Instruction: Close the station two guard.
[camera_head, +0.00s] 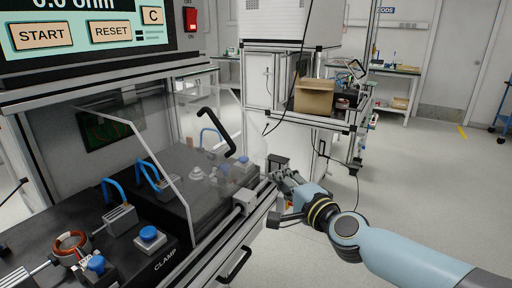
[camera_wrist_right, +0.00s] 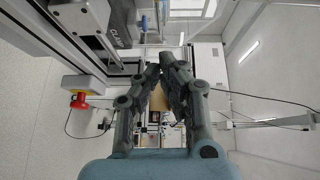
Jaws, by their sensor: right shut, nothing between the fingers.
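The clear guard (camera_head: 185,185) stands over the dark station deck in the head view, with a black bent handle (camera_head: 217,131) at its upper right. Its pale edge slants down toward the front. I cannot tell from this angle how far it is open. My right gripper (camera_head: 280,179) is at the right front of the station, to the right of and below the handle, apart from it. Its fingers (camera_wrist_right: 160,80) are shut and empty in the right wrist view. My left gripper is out of view.
A blue-topped clamp (camera_head: 149,235) and a copper-wound stator (camera_head: 71,243) are on the near deck at left. The START and RESET screen (camera_head: 85,28) hangs above. A cardboard box (camera_head: 314,97) is on the bench behind. A red-and-yellow button (camera_wrist_right: 79,100) shows in the wrist view. Floor at right is clear.

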